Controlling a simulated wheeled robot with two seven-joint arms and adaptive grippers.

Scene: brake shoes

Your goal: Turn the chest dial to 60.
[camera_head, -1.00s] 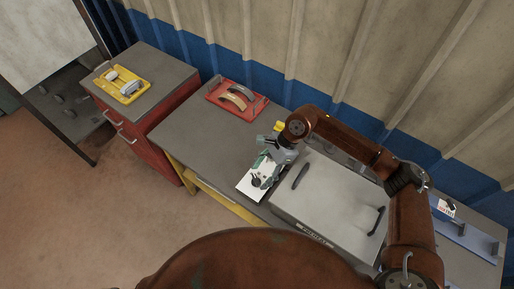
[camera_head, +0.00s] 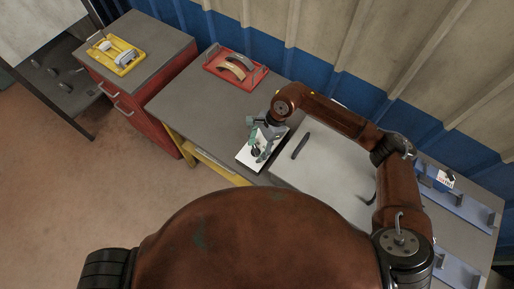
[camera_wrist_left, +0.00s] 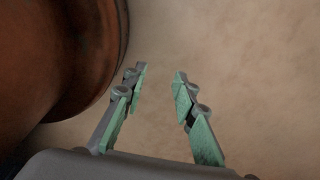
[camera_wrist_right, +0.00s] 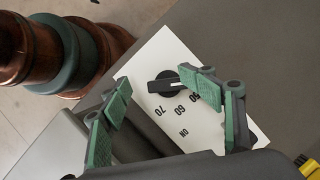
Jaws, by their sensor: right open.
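The chest (camera_head: 330,177) is a large pale box with dark handles on the grey table. At its left end is a white dial panel (camera_wrist_right: 207,132) with a black knob (camera_wrist_right: 163,84) and marks reading 50, 60, 70 and ON. A white line shows on the knob, toward its left end in the right wrist view; which mark it reads is unclear. My left gripper (camera_wrist_left: 159,74) is open and empty over the floor.
A red tray (camera_head: 236,68) with curved brake shoes lies at the back of the table. A yellow tray (camera_head: 117,54) sits on a red cabinet (camera_head: 152,105) at left. A blue tray (camera_head: 455,207) lies right of the chest. The table left of the panel is clear.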

